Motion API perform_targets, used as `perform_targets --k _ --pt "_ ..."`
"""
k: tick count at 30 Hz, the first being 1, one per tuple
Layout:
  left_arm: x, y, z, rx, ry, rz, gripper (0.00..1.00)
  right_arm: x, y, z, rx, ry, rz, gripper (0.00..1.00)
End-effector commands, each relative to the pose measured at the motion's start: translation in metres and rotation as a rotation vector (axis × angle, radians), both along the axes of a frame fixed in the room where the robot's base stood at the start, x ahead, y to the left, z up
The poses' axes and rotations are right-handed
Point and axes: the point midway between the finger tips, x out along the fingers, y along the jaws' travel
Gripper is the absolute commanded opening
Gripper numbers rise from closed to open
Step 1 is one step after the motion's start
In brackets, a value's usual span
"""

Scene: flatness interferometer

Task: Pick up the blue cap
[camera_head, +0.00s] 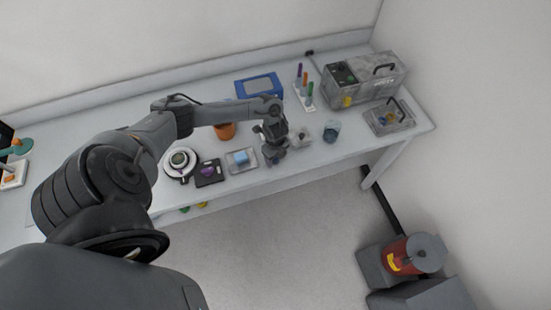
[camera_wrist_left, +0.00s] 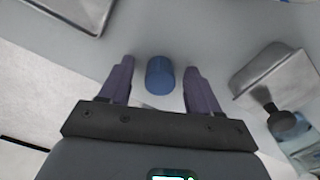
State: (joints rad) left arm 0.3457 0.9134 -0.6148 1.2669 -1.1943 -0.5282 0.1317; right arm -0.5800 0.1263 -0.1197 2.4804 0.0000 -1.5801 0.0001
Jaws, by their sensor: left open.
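The blue cap (camera_wrist_left: 160,75) is a short blue cylinder on the light table. In the left wrist view it lies between the two purple-grey fingertips of my left gripper (camera_wrist_left: 157,76), with a gap on each side. The fingers are open and nothing is held. In the head view my left gripper (camera_head: 273,157) points down near the table's front edge, and I cannot make out the cap there; the gripper seems to hide it. My right gripper is not in view.
Left of the gripper is a tray (camera_head: 232,168) with a light-blue block (camera_head: 241,158). To its right are a metal tray with a dark-knobbed piece (camera_head: 302,137) and a glass jar (camera_head: 331,131). An orange pot (camera_head: 225,132) and a blue case (camera_head: 259,87) stand behind.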

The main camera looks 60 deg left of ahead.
Motion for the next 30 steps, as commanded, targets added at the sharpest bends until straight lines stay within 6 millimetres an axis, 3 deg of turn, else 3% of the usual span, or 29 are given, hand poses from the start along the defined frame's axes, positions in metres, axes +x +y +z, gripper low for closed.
perform_targets --k 2,13,23,30 --pt "0.0 0.0 0.0 0.0 0.0 0.0 0.59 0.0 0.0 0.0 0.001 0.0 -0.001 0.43" --pt "0.0 0.0 0.0 -0.001 0.0 0.0 0.04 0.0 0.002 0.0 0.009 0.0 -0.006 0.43" --pt "0.001 0.0 0.003 -0.001 -0.001 0.0 0.04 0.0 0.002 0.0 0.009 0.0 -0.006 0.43" --pt "0.001 0.0 0.023 0.0 -0.003 -0.002 0.04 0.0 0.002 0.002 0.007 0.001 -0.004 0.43"
